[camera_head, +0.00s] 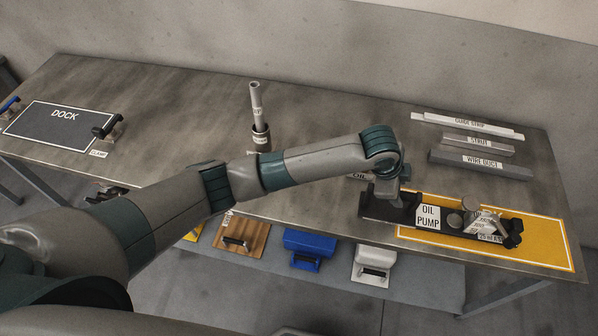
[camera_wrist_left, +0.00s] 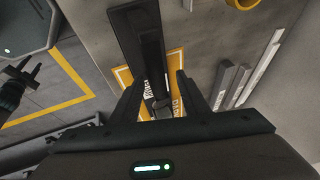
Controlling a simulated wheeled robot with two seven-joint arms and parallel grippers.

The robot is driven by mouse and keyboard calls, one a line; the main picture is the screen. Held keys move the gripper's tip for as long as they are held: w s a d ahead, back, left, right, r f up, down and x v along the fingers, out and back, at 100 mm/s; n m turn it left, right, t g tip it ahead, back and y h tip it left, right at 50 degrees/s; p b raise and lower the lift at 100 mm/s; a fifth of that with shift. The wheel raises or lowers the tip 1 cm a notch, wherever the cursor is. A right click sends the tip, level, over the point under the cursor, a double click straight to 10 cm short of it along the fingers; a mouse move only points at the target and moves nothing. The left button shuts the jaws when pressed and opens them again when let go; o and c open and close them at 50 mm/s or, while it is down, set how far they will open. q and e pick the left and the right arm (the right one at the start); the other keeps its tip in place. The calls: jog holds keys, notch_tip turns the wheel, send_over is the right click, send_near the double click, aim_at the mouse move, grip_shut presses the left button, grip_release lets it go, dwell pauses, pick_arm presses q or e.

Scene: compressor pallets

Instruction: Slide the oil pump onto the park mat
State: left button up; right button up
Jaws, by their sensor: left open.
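The oil pump (camera_head: 428,215) is a long black base with a white label, two grey round parts and a small bracket. It lies along the yellow park mat (camera_head: 548,252). Its left end sticks out past the mat's left edge onto bare table. My left gripper (camera_head: 385,196) is over that left end, pointing down. In the left wrist view its two fingers (camera_wrist_left: 158,88) are apart, with the pump's dark base (camera_wrist_left: 152,45) showing between and beyond them. Whether they touch it is hidden. A dark jawed shape (camera_wrist_left: 18,82) at the left there may be my right gripper.
Three labelled bars, including the wire duct (camera_head: 480,164), lie behind the mat. A grey cup with a rod (camera_head: 260,135) stands mid-table, behind my arm. The dark dock mat (camera_head: 60,125) and a clamp (camera_head: 107,126) are at the left.

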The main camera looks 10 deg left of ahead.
pick_arm(q)
jog(key=v, duration=0.5)
jog(key=shift+s+f, duration=0.1)
jog(key=shift+f, duration=0.05)
dwell(0.4)
